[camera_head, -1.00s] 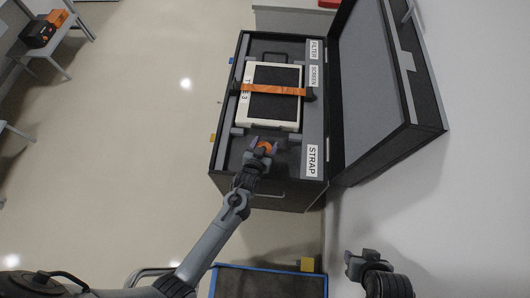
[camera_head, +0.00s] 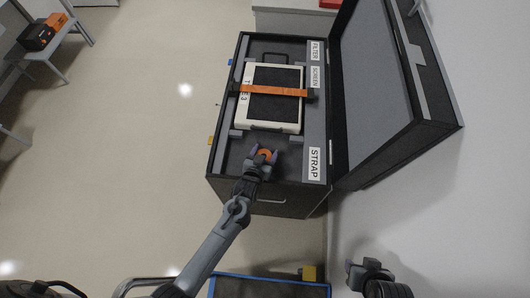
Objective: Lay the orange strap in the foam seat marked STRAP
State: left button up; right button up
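A small round orange piece, apparently the coiled orange strap (camera_head: 265,155), sits between the fingers of my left gripper (camera_head: 262,157). The fingers flank it and appear closed on it. They are over the near end of the open case (camera_head: 212,160), left of the white STRAP label (camera_head: 315,164). The gripper covers much of the seat there, so I cannot tell whether the strap touches the foam. Another orange band (camera_head: 285,91) lies across the white-framed screen (camera_head: 297,127). My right gripper (camera_head: 357,268) is at the lower right, away from the case, seemingly empty; its opening is unclear.
The case lid (camera_head: 380,85) stands open on the right, beside a pale wall. FILTER (camera_head: 315,50) and SCREEN (camera_head: 314,77) labels are farther up the case. A blue-edged dark cart top (camera_head: 265,288) is at the bottom.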

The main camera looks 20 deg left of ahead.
pick_arm(q)
jog(key=o, duration=0.4)
jog(key=shift+o, duration=0.2)
jog(key=shift+r, duration=0.1)
jog(key=v, duration=1.1)
jog(key=shift+s+r+p, duration=0.2)
jog(key=shift+s+p, duration=0.15)
jog(key=shift+s, duration=0.1)
jog(key=shift+r, duration=0.1)
